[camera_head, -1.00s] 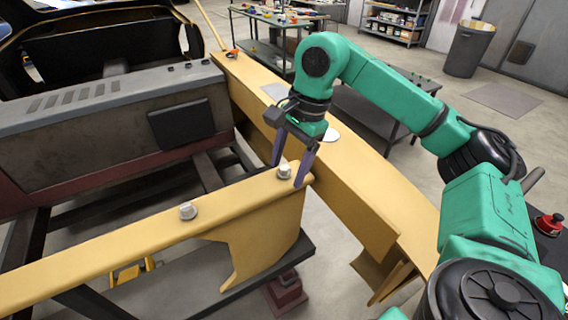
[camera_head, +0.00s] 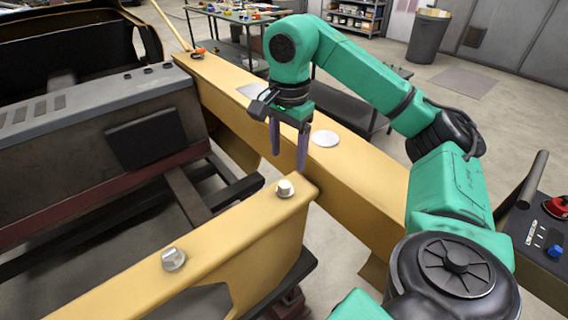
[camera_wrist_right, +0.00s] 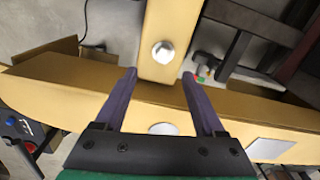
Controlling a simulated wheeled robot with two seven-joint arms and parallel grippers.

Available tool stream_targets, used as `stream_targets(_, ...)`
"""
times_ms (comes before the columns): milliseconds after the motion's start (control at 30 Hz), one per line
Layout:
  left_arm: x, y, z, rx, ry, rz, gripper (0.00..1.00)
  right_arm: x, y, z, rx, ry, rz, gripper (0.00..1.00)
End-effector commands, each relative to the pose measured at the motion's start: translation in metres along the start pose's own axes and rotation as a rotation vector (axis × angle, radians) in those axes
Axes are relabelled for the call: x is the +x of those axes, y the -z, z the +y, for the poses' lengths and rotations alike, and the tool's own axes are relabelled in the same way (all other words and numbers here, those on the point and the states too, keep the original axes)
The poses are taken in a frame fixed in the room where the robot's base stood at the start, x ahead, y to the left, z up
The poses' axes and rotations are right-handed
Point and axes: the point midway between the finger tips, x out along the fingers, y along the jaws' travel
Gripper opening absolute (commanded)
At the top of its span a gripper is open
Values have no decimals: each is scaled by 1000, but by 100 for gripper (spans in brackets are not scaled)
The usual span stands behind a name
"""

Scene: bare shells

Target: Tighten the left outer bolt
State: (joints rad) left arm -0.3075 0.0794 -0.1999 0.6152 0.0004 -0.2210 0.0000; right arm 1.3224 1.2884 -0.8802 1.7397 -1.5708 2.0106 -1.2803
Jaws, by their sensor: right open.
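Two silver hex-headed bolts stand on the yellow cross beam (camera_head: 228,231): a near-left bolt (camera_head: 173,259) and a bolt near the beam's right end (camera_head: 285,188). Which is the left outer bolt I cannot tell. My right gripper (camera_head: 288,160) is open and empty, pointing down just beyond the right-end bolt, apart from it, near the long yellow rail (camera_head: 345,180). In the right wrist view, one bolt (camera_wrist_right: 163,51) shows ahead of the open fingertips (camera_wrist_right: 158,74), with nothing between them. My left gripper is out of view.
A white disc (camera_head: 326,139) lies on the long rail. A grey engine block-like housing (camera_head: 60,125) stands at the left. A tool table (camera_head: 235,32) stands behind, with open floor at the right.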

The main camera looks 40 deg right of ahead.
Motion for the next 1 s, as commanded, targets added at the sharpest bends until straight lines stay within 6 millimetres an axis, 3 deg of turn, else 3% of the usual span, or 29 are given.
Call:
stream_targets(33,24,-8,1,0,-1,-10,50,29,-1,0,-2,-4,-1,72)
stream_targets(233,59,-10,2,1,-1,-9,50,76,-1,0,-2,-3,-2,72)
stream_targets(433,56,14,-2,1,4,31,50,90,0,0,-1,-1,0,72)
stream_targets(667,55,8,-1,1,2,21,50,90,0,0,-1,1,0,72)
stream_targets(867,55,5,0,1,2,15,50,90,0,0,-1,1,0,0)
stream_targets(1000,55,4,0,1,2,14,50,90,0,0,0,1,0,0)
